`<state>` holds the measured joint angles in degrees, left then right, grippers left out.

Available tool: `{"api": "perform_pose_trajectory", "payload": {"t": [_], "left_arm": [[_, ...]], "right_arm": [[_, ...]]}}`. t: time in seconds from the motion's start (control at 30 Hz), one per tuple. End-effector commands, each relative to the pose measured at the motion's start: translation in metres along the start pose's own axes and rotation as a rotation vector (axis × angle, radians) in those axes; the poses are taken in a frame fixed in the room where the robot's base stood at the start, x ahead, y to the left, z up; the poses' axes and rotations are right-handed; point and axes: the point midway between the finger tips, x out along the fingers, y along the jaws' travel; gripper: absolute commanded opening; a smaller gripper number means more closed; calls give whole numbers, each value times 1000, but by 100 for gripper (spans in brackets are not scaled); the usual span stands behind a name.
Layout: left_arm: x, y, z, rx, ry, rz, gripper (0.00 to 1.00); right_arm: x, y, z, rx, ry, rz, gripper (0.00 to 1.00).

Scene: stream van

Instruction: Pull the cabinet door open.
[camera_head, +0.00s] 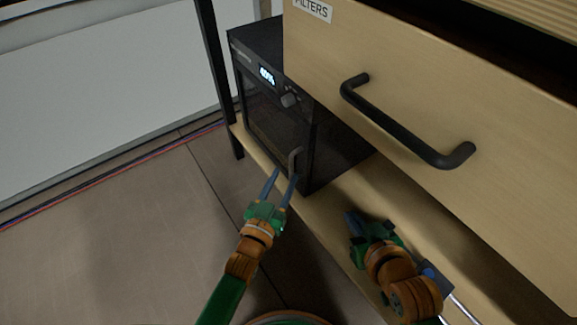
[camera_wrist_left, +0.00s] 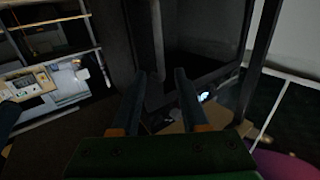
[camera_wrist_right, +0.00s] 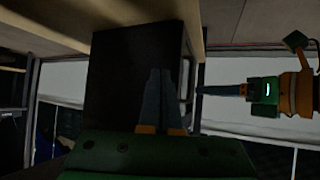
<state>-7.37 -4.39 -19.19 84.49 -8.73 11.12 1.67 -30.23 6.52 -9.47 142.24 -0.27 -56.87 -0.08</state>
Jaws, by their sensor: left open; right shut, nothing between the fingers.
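The black cabinet (camera_head: 272,110) stands on the lower wooden shelf, with a lit display and a knob on its front. Its door (camera_head: 268,128) looks shut. The grey bar handle (camera_head: 296,158) is at the door's right side. My left gripper (camera_head: 286,174) is open, with its fingertips at the handle's lower end. In the left wrist view the bar (camera_wrist_left: 157,40) lies ahead, in line with the gap between the fingers (camera_wrist_left: 160,74); contact cannot be told. My right gripper (camera_head: 350,217) is shut and empty, over the shelf right of the cabinet.
A wooden drawer (camera_head: 420,100) labelled FILTERS, with a black handle (camera_head: 400,125), overhangs the cabinet's right side. A dark shelf post (camera_head: 217,80) stands left of the cabinet. Red and blue cables (camera_head: 100,180) run along the floor by the wall. The floor before the door is clear.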

Motion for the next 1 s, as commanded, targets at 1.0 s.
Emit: {"api": "perform_pose_trajectory", "payload": {"t": [1.0], "left_arm": [[46, 0, 1, 0, -2, 0, 42]], "right_arm": [[-46, -16, -141, -22, 787, -35, 0]]}}
